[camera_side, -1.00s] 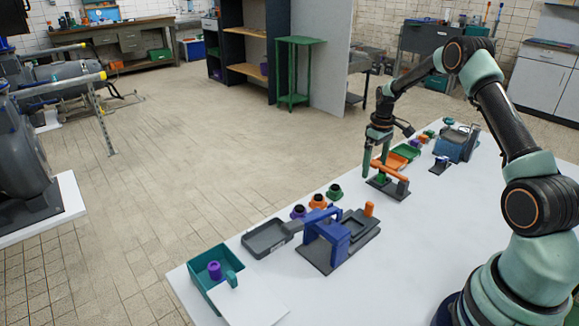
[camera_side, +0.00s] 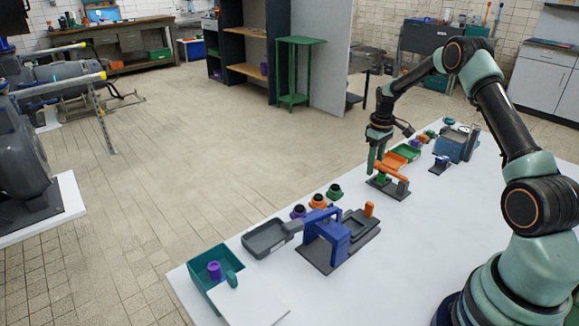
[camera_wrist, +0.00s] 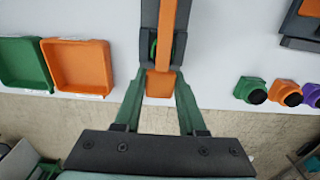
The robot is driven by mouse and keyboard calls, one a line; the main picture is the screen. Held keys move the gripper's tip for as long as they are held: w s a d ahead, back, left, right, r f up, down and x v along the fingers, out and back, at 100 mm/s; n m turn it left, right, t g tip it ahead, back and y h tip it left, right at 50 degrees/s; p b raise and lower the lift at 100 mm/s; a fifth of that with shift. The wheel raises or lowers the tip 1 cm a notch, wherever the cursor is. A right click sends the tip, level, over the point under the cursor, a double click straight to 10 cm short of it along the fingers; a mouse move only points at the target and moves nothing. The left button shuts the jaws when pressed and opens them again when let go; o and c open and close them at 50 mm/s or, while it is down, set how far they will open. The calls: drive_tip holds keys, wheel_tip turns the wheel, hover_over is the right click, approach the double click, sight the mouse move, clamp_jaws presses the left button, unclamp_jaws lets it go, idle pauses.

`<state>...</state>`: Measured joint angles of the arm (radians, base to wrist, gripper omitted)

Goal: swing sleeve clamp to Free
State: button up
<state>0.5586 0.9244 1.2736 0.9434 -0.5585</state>
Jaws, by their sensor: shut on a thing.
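The sleeve clamp has an orange lever (camera_side: 392,172) over a small dark base (camera_side: 388,188), with a green part beneath the lever. In the wrist view the orange lever (camera_wrist: 167,35) runs from the top edge down to a wider orange end. The dark base (camera_wrist: 148,15) and a bit of green show around it. My gripper (camera_side: 374,164) is at the lever's far left end in the side view. In the wrist view my gripper (camera_wrist: 160,82) has its green fingers on either side of the orange end, shut on it. No position marking is readable.
Orange and green trays (camera_wrist: 77,65) (camera_wrist: 25,62) lie on the left in the wrist view. Several dark-topped coloured pieces (camera_wrist: 286,93) stand on the right. A blue clamp fixture (camera_side: 325,235) stands nearer on the white table, whose right front part is clear.

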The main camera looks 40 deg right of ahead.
sight(379, 163)
drive_tip(key=shift+s+r, duration=0.1)
drive_tip(key=shift+r, duration=0.45)
drive_tip(key=shift+s+r, duration=0.1)
drive_tip(key=shift+r, duration=1.15)
drive_tip(key=shift+s+r, duration=0.15)
drive_tip(key=shift+r, duration=0.1)
drive_tip(key=shift+s+r, duration=0.7)
drive_tip(key=shift+r, duration=0.05)
drive_tip(key=shift+s+r, duration=0.2)
drive_tip(key=shift+r, duration=0.1)
drive_tip(key=shift+s+r, duration=0.2)
drive_tip(key=shift+r, duration=0.05)
